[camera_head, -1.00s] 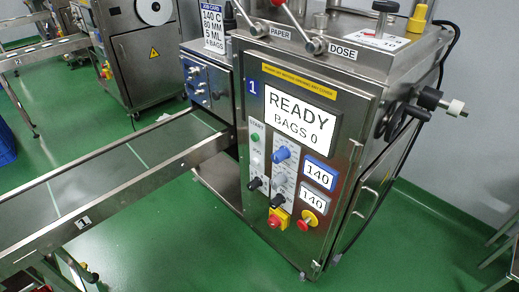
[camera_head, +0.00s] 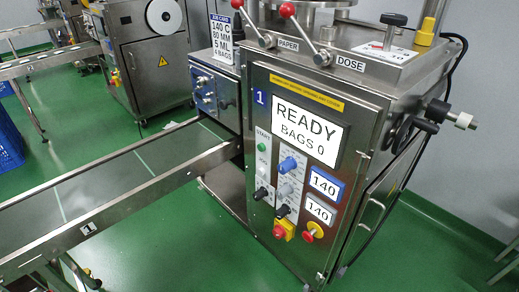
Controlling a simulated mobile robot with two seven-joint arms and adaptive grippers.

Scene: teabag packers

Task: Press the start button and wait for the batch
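The green start button (camera_head: 262,147) sits below the word START on the front panel of the steel packing machine (camera_head: 348,178), which bears the number 1. The machine's screen (camera_head: 307,130) reads READY, BAGS 0. Below it, a blue-framed display (camera_head: 326,184) and a grey-framed display (camera_head: 319,210) each show 140. A red and yellow switch (camera_head: 283,229) and a red emergency button (camera_head: 313,231) are lower down. Neither of my grippers shows in the head view.
A conveyor (camera_head: 110,180) marked 1 runs left from the machine; no bags show on it. Red-balled levers (camera_head: 288,10) stand on top. Another machine (camera_head: 150,60) is behind left. Green floor is clear in front.

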